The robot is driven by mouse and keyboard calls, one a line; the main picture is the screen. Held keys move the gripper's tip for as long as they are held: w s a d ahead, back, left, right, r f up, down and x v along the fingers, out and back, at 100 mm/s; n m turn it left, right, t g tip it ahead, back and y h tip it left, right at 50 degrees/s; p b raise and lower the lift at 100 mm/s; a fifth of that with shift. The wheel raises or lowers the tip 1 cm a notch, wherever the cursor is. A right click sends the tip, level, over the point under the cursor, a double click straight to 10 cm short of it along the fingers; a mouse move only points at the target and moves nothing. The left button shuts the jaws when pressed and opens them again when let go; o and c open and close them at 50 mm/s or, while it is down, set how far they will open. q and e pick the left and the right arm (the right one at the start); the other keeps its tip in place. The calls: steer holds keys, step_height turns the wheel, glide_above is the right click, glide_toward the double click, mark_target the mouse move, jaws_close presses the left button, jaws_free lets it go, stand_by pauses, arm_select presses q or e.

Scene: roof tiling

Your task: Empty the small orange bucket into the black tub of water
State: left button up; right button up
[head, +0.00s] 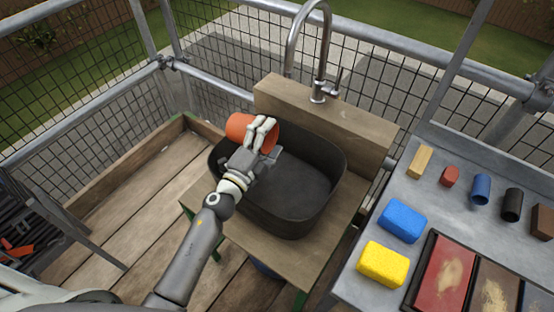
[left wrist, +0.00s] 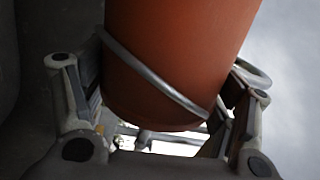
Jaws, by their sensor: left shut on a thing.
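The small orange bucket (head: 240,125) is tipped on its side over the far left rim of the black tub (head: 318,205). My left gripper (head: 262,138) is shut on it. In the left wrist view, the bucket (left wrist: 175,55) sits between the two fingers of my left gripper (left wrist: 160,110), with a thin metal handle across it. The bucket's mouth and inside are hidden. The tub stands on a wooden stand, and its inside looks dark; I cannot make out a water surface. My right gripper is not in view.
A metal faucet (head: 318,60) arches up from the wooden backboard (head: 345,122) behind the tub. At the right, a grey table (head: 400,175) holds a blue sponge (head: 402,220), a yellow sponge (head: 382,264), small blocks and trays. Wire mesh railing surrounds the platform.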

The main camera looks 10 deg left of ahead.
arm_select(q)
steer(key=shift+d+f+m+b, duration=0.15)
steer(key=shift+f+m+b, duration=0.25)
steer(key=shift+m+b, duration=0.1)
steer(key=shift+s+d+f+m+b, duration=0.1)
steer(key=shift+d+f+m+b, duration=0.05)
steer(key=shift+f+m+b, duration=0.25)
steer(key=shift+d+r, duration=0.1)
steer(key=shift+r, duration=0.1)
steer(key=m, duration=0.2)
steer(key=shift+s+d+m+h, duration=0.1)
steer(key=shift+d+m+h, duration=0.2)
steer(key=shift+m, duration=0.3)
